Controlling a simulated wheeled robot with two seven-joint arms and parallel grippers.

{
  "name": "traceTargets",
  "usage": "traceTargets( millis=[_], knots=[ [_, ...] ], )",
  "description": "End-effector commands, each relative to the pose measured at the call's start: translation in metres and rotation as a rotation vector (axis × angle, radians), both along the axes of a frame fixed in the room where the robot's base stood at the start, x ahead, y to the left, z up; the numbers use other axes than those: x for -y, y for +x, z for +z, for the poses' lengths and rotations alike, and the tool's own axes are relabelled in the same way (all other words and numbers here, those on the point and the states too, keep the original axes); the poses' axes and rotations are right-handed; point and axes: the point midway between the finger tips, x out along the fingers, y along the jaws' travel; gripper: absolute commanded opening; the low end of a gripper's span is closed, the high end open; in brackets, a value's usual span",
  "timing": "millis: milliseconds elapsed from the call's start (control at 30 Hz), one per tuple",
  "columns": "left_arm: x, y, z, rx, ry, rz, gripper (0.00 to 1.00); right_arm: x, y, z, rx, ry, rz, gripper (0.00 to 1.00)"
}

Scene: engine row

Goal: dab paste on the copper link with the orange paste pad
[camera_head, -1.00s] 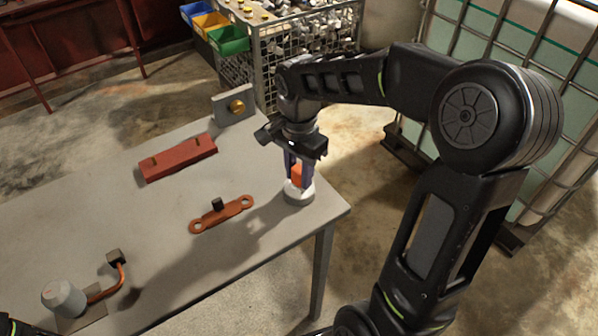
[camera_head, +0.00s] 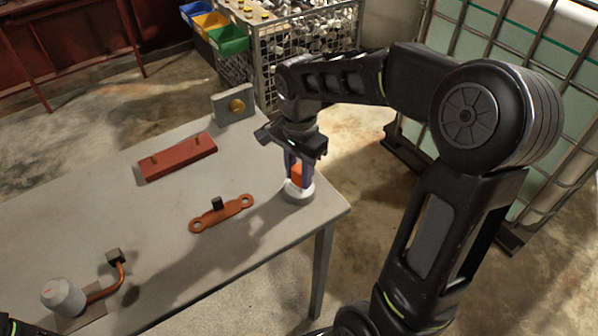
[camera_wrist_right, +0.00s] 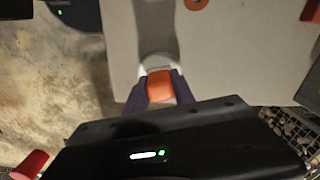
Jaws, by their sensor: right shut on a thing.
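The orange paste pad (camera_head: 297,174) stands at a small white round pot (camera_head: 299,194) near the table's right corner. My right gripper (camera_head: 298,178) points down over the pot and is shut on the pad. In the right wrist view the orange pad (camera_wrist_right: 159,86) sits between the two purple fingers, with the white pot behind it. The copper link (camera_head: 221,213) lies flat on the table to the left of the pot, a dark block standing at its middle. My left gripper does not show; only a dark bit of that arm is at the lower left edge.
A red bar (camera_head: 178,157) and a grey block with a brass disc (camera_head: 233,105) lie farther back on the table (camera_head: 150,220). A grey cup-like part with a bent copper tube (camera_head: 64,297) stands at the front left. A wire cage (camera_head: 305,45) stands behind.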

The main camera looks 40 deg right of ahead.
Motion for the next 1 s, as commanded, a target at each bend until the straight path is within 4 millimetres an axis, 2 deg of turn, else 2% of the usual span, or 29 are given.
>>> traceTargets(
  millis=[533,1000],
  knots=[
    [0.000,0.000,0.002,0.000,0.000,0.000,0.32,0.000,-0.001,0.001,-0.005,0.001,0.000,0.00],
    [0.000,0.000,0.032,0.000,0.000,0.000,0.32,0.000,0.000,0.041,-0.001,0.001,0.000,0.00]
  ],
)
